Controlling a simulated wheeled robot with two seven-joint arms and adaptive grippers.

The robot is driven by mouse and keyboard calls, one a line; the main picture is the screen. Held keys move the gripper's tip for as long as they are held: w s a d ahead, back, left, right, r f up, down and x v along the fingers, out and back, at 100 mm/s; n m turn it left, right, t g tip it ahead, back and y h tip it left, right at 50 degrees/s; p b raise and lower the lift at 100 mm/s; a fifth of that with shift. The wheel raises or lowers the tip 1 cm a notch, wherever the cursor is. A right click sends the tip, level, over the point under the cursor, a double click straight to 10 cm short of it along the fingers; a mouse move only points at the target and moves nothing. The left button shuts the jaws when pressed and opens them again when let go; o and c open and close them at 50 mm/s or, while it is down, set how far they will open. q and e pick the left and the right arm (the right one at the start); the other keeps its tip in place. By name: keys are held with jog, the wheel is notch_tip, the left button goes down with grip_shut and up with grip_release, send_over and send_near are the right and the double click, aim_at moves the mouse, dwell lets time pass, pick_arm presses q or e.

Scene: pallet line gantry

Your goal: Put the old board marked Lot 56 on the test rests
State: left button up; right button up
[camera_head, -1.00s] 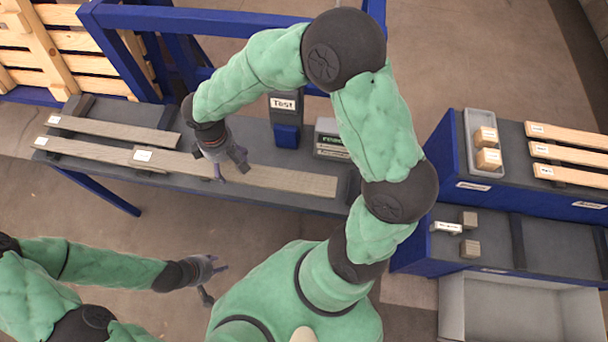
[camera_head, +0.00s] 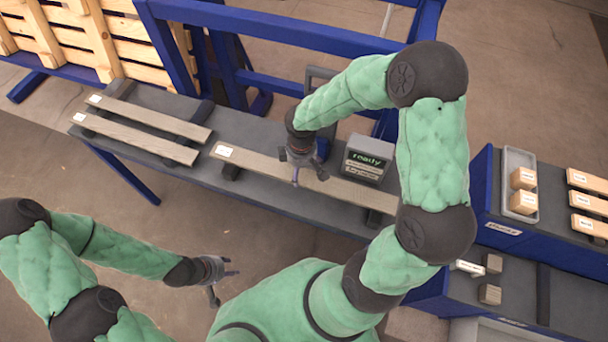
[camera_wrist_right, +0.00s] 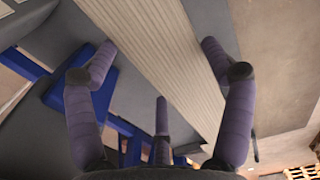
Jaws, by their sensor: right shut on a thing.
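A long grey weathered board (camera_head: 250,161) with a white label at its left end lies over the dark bench (camera_head: 150,99); the label is too small to read. A dark rest (camera_head: 230,172) shows under its left end and another (camera_head: 374,216) by its right end; whether it touches them I cannot tell. My right gripper (camera_head: 298,172) is shut on the board near its middle, and the wrist view shows the board (camera_wrist_right: 155,50) between its fingers. Two more labelled grey boards (camera_head: 150,118) (camera_head: 135,136) lie on supports at the left. My left gripper (camera_head: 222,280) is open and empty, below the bench's front edge.
A "ready" display box (camera_head: 366,160) stands right behind the held board. Blue frame beams (camera_head: 270,24) cross behind the bench. At the right, a grey tray (camera_head: 506,186) holds wooden blocks beside several lighter boards (camera_head: 588,203); small grey blocks (camera_head: 490,295) lie lower down.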

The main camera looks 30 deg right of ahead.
aim_at(304, 171)
jog(key=shift+d+f, duration=0.25)
jog(key=shift+f, duration=0.05)
notch_tip(304, 171, down, 3)
jog(key=shift+d+f+b, duration=0.15)
jog(key=shift+f+b, duration=0.05)
jog(key=shift+b, duration=0.5)
jog(key=shift+r, duration=0.1)
jog(key=o, duration=1.2)
jog(key=shift+f, duration=0.2)
jog(key=shift+o, duration=0.2)
